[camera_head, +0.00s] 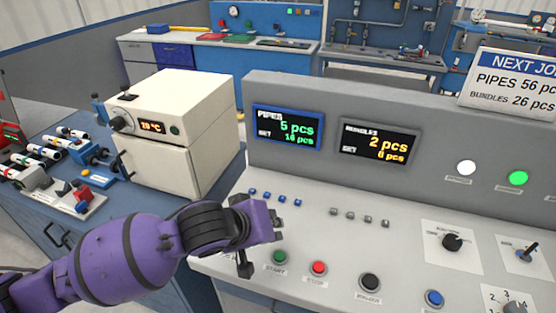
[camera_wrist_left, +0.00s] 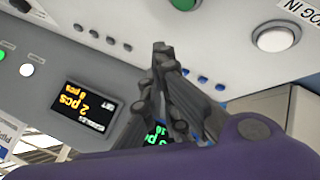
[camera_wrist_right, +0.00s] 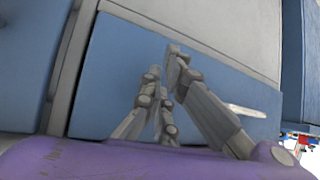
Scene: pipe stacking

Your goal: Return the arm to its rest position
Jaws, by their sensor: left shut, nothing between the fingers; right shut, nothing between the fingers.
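My left arm (camera_head: 125,258) is purple and reaches in from the left in the head view. Its gripper (camera_head: 244,268) points down over the left front part of the grey control console (camera_head: 330,225), left of the green START button (camera_head: 279,257). In the left wrist view the left gripper's fingertips (camera_wrist_left: 160,47) are together with nothing between them. I cannot tell whether they touch the console. My right gripper (camera_wrist_right: 168,62) shows only in the right wrist view. It is shut and empty, in front of a blue panel (camera_wrist_right: 225,85). The head view does not show the right arm.
The console has a red STOP button (camera_head: 318,268), a black button (camera_head: 370,282), a blue button (camera_head: 434,298) and a pipe-count display (camera_head: 287,127) reading 5 pcs. A cream oven (camera_head: 180,120) stands behind my left arm. Pipe pieces (camera_head: 40,152) lie at the left.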

